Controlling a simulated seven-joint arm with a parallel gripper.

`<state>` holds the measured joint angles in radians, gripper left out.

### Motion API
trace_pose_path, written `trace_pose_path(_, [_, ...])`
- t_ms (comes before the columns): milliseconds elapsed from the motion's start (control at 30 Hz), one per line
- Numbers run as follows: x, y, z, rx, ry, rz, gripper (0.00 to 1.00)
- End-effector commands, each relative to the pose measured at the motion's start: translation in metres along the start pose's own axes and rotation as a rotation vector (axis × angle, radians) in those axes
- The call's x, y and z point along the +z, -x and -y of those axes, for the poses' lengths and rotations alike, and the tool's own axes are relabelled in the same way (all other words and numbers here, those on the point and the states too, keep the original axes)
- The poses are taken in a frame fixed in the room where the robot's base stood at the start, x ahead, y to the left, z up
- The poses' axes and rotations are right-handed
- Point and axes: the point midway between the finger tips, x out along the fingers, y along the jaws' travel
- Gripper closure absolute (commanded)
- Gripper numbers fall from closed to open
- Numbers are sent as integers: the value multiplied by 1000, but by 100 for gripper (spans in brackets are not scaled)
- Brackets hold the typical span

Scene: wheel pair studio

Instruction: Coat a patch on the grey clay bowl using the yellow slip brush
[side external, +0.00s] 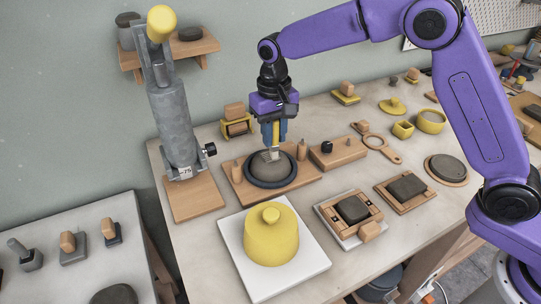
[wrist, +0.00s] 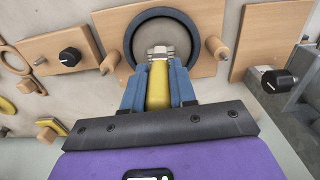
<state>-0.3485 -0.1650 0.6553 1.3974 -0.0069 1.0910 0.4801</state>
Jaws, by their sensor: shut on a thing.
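The grey clay bowl (side external: 262,166) sits on a dark round wheel in a wooden board, below my gripper in the side view. It also shows in the wrist view (wrist: 143,38) as a grey disc inside a dark ring. My gripper (side external: 273,143) points down over it, its blue fingers shut on the yellow slip brush (wrist: 158,85). The brush's pale bristle end (wrist: 157,52) reaches over the bowl's surface. Whether the bristles touch the clay I cannot tell. The fingers (wrist: 157,88) hide the sides of the brush handle.
A grey lever press (side external: 175,120) stands left of the wheel board. A yellow lidded pot (side external: 271,240) on a white slab is in front. Wooden pegs (side external: 302,150) stand beside the bowl. A knobbed wooden block (side external: 338,152) is at right.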

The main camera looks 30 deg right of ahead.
Motion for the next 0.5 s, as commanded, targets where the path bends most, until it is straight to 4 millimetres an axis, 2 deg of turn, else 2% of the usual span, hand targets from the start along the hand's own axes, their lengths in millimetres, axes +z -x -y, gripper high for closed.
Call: trace_pose_path(500, [0,39,0,-1,0,-1,100])
